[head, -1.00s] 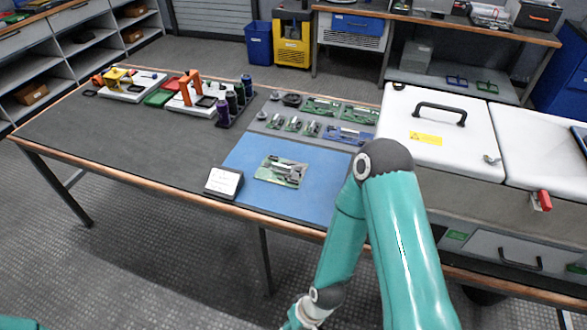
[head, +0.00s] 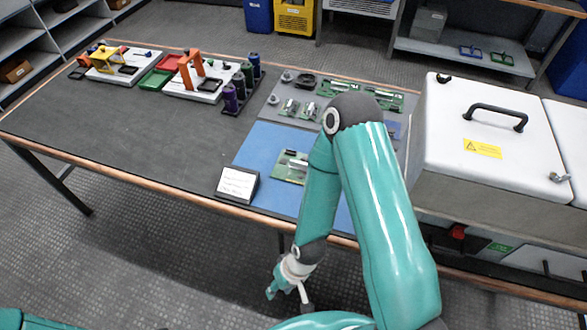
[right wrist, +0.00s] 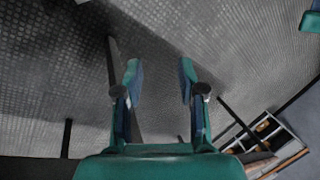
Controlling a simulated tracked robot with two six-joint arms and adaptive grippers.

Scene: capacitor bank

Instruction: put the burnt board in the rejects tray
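A green circuit board (head: 289,166) lies on the blue mat (head: 258,148) on the table; my right arm covers its right part. I cannot make out burn marks on it. A red tray (head: 169,62) and a green tray (head: 155,80) lie between the two white fixtures at the back left; no rejects label is readable. My right gripper (head: 288,298) hangs low in front of the table's front edge, away from the board. In the right wrist view its fingers (right wrist: 160,82) are apart with nothing between them, above the floor. My left gripper is out of view.
A small sign (head: 237,184) stands at the mat's left corner. Purple, green and blue cylinders (head: 243,82) stand in a rack behind. Several smaller boards (head: 290,106) lie on a grey mat. A white lidded cabinet (head: 480,135) blocks the right. The table's left part is clear.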

